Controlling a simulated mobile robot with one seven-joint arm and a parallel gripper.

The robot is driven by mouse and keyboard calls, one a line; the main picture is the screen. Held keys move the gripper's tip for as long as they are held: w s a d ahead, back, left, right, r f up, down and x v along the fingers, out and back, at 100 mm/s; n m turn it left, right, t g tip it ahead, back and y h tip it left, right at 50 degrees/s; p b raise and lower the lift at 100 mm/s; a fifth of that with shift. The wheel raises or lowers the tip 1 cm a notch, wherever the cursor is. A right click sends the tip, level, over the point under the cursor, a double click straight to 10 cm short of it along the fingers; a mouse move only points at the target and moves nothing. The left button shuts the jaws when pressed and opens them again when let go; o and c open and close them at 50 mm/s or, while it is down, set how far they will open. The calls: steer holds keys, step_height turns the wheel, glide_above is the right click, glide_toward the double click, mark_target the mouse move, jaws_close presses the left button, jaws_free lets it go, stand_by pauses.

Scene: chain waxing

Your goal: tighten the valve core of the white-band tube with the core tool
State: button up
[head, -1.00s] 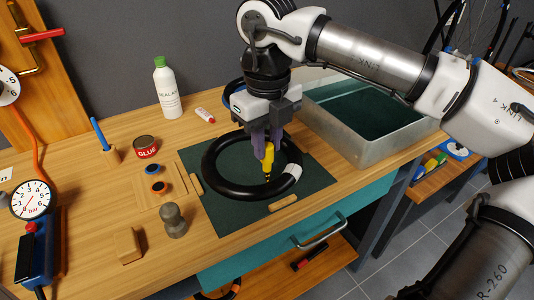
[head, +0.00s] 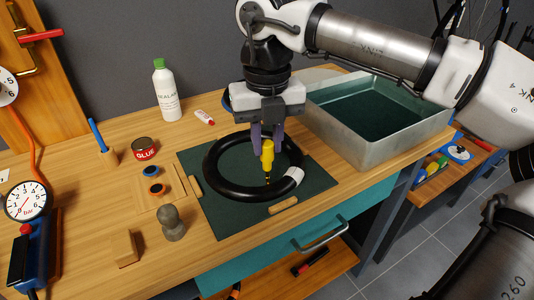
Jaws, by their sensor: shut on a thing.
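The black tube (head: 219,185) lies as a ring on the dark green mat (head: 225,219). Its white band (head: 294,173) is on the right side of the ring. My gripper (head: 267,143) points down over the ring, its purple fingers shut on the yellow core tool (head: 267,155). The tool stands upright inside the ring, with its thin tip low near the inner front edge, left of the white band. The valve core itself is too small to make out, so I cannot tell whether the tip is seated on it.
A metal tub of dark water (head: 345,135) stands to the right. Wooden blocks (head: 283,205) sit at the mat's edges. A sealant bottle (head: 165,91), glue tin (head: 144,149), small tube (head: 204,117), grey knob-shaped piece (head: 173,224) and gauge pump (head: 35,250) stand left.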

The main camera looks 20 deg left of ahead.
mark_target(267, 143)
steer(key=shift+r+p, duration=0.7)
steer(key=shift+r, duration=0.4)
steer(key=shift+r, duration=0.25)
steer(key=shift+r+p, duration=1.6)
steer(key=shift+r, duration=0.3)
